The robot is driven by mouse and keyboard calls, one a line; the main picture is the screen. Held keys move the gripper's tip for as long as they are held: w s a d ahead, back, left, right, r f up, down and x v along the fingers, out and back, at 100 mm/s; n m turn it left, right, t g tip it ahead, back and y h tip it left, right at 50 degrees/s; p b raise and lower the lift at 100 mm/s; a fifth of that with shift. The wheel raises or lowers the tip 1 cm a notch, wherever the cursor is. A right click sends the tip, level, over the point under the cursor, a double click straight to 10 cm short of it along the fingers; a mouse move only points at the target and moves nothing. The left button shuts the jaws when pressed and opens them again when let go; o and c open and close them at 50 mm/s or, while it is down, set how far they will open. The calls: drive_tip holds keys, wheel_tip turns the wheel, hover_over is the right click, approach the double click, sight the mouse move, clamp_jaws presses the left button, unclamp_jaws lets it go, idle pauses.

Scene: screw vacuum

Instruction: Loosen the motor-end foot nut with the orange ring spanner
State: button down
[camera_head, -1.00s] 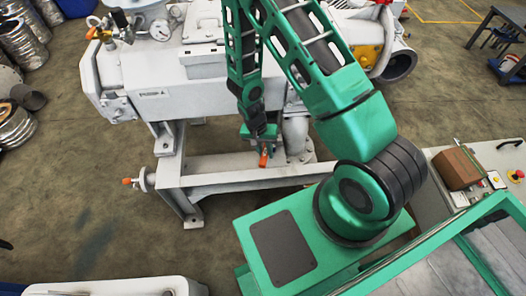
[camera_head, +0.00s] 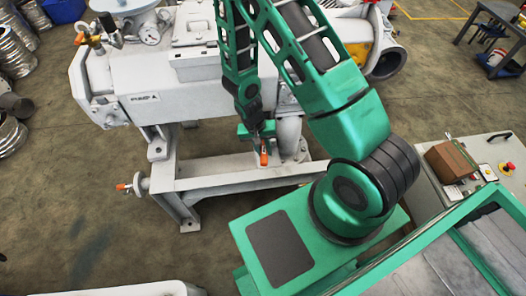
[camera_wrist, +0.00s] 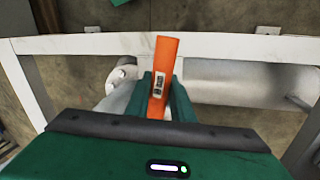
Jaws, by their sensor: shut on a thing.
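My gripper (camera_head: 258,136) is shut on the orange ring spanner (camera_head: 264,156) and points down beside the frame rail under the pump. In the wrist view the spanner (camera_wrist: 162,75) stands out from between my fingers (camera_wrist: 160,100), its flat orange handle with a small label pointing up the picture. The spanner's ring end is not visible. The motor-end foot nut cannot be made out, so I cannot tell whether the ring is around it.
The grey pump (camera_head: 160,100) rests on a pale steel frame (camera_head: 230,180). A vertical pipe (camera_head: 289,135) stands close right of my gripper. An orange-tipped valve (camera_head: 124,187) sticks out at the frame's left. A control box (camera_head: 475,165) stands at right.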

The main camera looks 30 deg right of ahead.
drive_tip(key=shift+r, duration=1.35)
